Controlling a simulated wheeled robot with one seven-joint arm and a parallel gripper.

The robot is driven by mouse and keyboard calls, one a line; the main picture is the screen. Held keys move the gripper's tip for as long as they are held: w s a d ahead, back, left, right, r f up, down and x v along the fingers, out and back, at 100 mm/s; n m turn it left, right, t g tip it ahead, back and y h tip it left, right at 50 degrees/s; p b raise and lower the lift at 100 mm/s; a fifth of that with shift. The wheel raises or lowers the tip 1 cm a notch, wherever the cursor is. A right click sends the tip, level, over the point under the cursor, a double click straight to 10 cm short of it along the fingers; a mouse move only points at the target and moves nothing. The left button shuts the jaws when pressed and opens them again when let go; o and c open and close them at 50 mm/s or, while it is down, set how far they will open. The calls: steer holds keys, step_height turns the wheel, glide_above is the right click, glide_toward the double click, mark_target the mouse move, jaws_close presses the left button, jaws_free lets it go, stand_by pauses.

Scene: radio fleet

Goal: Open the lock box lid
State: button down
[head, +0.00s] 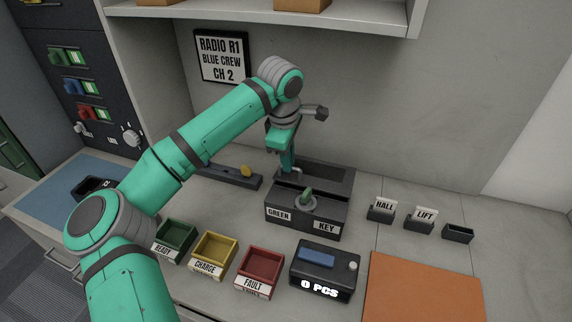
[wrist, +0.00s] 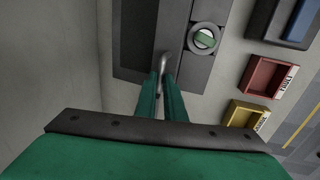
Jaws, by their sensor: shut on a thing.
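The dark lock box (head: 277,225) stands on the counter at the middle, its front labelled GREEN KEY. A green key (head: 307,196) sits in the round lock on its top; it also shows in the wrist view (wrist: 204,40). Behind the lock is the flat dark lid (head: 330,176), which looks down. My gripper (head: 287,168) points down at the lid's left part. In the wrist view its two green fingers (wrist: 163,90) are shut on a grey metal handle (wrist: 164,61). The fingers partly hide the handle.
Green (head: 174,241), yellow (head: 214,256) and red (head: 259,271) trays and a dark 0 PCS device (head: 325,270) stand in front. HALL (head: 381,211) and LIFT (head: 420,220) holders stand right, beyond an orange mat (head: 425,290). A wall rises behind the box.

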steer(key=shift+w+d+r, duration=0.15)
steer(key=shift+w+r, duration=0.35)
steer(key=shift+r, duration=0.1)
steer(key=shift+w+d+r, duration=0.15)
steer(key=shift+w+r, duration=0.35)
steer(key=shift+r, duration=0.05)
steer(key=shift+w+d+r, duration=0.2)
steer(key=shift+w+r, duration=0.2)
steer(key=shift+w, duration=0.05)
steer(key=shift+w+d+r, duration=0.2)
steer(key=shift+w, duration=0.2)
steer(key=shift+w+d+r, duration=0.15)
steer(key=shift+w+r, duration=0.05)
steer(key=shift+w, duration=0.15)
steer(key=shift+w+a, duration=0.15)
steer(key=shift+a, duration=0.1)
